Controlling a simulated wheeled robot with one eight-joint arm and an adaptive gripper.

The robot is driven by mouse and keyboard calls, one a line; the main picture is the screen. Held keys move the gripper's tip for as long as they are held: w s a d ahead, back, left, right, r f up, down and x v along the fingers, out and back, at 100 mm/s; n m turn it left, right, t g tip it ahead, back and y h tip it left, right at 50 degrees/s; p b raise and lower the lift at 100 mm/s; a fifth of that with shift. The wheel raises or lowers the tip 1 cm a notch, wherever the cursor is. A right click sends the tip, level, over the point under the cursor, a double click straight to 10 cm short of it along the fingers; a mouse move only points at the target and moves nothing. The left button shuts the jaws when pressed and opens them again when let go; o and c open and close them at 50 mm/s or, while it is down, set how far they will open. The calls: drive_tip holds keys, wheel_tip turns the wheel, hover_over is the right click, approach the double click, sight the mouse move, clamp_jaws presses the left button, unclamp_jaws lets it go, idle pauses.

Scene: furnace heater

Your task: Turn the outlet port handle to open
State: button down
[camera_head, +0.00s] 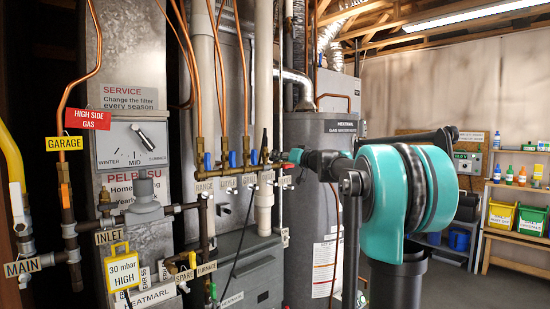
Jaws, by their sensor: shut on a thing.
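My gripper (292,158) reaches in from the right, at the right end of the brass gas manifold (240,168). Its fingertips are small and partly hidden at this angle. It is shut on what looks like the outlet port handle, a small red piece (287,166) showing just below and left of the fingertips. The handle's exact angle cannot be told.
A white vertical pipe (264,80) stands just left of my gripper. A grey water heater (325,220) stands behind it. The furnace cabinet (235,265) is below the manifold. Shelves with bins (502,217) stand far right. Open floor lies at the right.

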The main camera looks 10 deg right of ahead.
idle(0.3)
drive_tip(key=n, duration=0.4)
drive_tip(key=c, duration=2)
unclamp_jaws()
drive_tip(key=o, duration=0.6)
drive_tip(key=shift+c, duration=0.2)
drive_tip(key=v, duration=0.7)
